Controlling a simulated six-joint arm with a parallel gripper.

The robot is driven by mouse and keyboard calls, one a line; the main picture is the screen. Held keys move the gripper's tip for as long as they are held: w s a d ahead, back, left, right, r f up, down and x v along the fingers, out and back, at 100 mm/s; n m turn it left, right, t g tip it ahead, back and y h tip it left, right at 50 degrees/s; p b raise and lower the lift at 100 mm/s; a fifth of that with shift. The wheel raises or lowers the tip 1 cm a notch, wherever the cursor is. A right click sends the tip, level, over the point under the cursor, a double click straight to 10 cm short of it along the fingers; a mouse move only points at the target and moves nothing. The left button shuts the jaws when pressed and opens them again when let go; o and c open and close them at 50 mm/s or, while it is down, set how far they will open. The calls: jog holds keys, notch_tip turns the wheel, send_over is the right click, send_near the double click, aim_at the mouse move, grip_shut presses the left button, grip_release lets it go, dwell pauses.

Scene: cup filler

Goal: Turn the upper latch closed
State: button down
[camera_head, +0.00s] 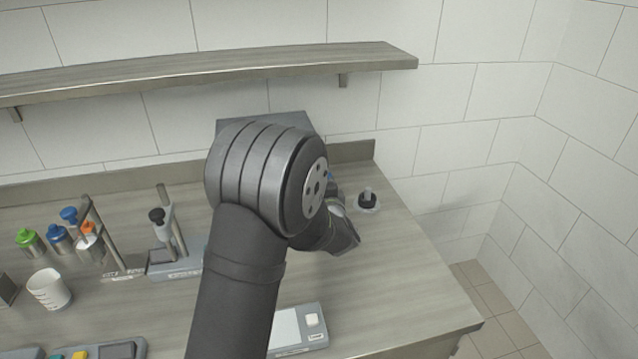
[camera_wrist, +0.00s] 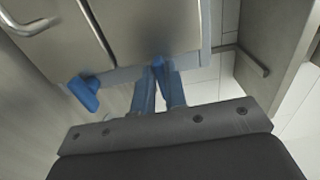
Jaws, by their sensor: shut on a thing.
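In the wrist view my gripper (camera_wrist: 163,80) is shut on a blue latch (camera_wrist: 157,62) at the edge of a grey cabinet (camera_wrist: 155,25). This latch lies toward the shelf side, so it appears to be the upper latch; the fingers hide most of it. A second blue latch (camera_wrist: 84,92) sticks out at an angle farther left on the same edge and is untouched. In the head view my arm hides the latches, the fingers and most of the cabinet; only its grey top (camera_head: 265,121) shows clearly.
A wall shelf (camera_head: 210,65) runs above the counter (camera_head: 400,290). A small dark-topped object (camera_head: 368,199) stands right of my arm. A scale (camera_head: 299,328), a white cup (camera_head: 49,289), a stand (camera_head: 176,257) and colour-capped bottles (camera_head: 30,242) are on the counter. The counter's right front is clear.

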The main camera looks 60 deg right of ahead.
jog(key=c, duration=1.5)
grip_release()
jog(key=shift+o, duration=0.2)
jog(key=shift+a, duration=0.1)
jog(key=v, duration=1.7)
jog(key=shift+s+r, duration=0.1)
jog(key=x, duration=1.7)
